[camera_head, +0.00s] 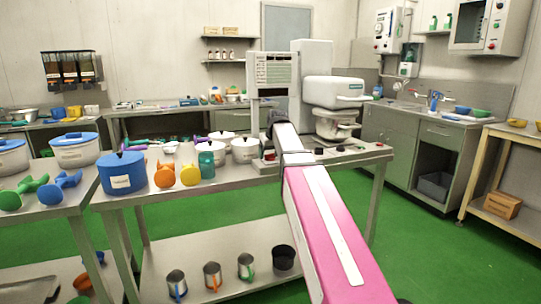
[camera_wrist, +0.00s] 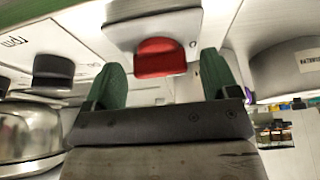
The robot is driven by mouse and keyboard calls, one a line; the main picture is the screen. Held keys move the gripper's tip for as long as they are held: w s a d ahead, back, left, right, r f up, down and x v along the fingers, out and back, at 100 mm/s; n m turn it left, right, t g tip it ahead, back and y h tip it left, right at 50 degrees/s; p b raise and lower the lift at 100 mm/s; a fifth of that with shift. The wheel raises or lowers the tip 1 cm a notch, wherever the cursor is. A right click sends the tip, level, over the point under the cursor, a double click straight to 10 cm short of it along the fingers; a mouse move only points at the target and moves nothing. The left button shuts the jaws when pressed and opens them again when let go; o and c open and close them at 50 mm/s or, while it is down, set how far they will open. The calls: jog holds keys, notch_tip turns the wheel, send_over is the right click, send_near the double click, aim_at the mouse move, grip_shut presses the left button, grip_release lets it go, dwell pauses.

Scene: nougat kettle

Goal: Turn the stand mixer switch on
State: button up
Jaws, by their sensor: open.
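The stand mixer (camera_head: 334,92) is white and stands at the right end of the middle table in the head view, with my pink arm reaching to its base. In the wrist view a red switch (camera_wrist: 160,57) sits on a pale block. My gripper (camera_wrist: 160,72) is open, with green fingers, one on either side of the switch in the picture. The switch shows just beyond the fingertips; I cannot tell whether they touch it. A dark knob (camera_wrist: 53,72) and part of a shiny metal bowl (camera_wrist: 25,130) are at the left. My fingertips are hidden in the head view.
White pots, a blue pot (camera_head: 122,174) and colored containers stand left of my arm on the table. A grey panelled unit (camera_head: 275,75) stands behind the mixer's left side. Metal mugs (camera_head: 212,275) are on the lower shelf. Green floor (camera_head: 425,235) is clear at right.

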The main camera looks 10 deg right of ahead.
jog(key=shift+w+f, duration=0.1)
jog(key=shift+f, duration=0.15)
jog(key=c, duration=0.9)
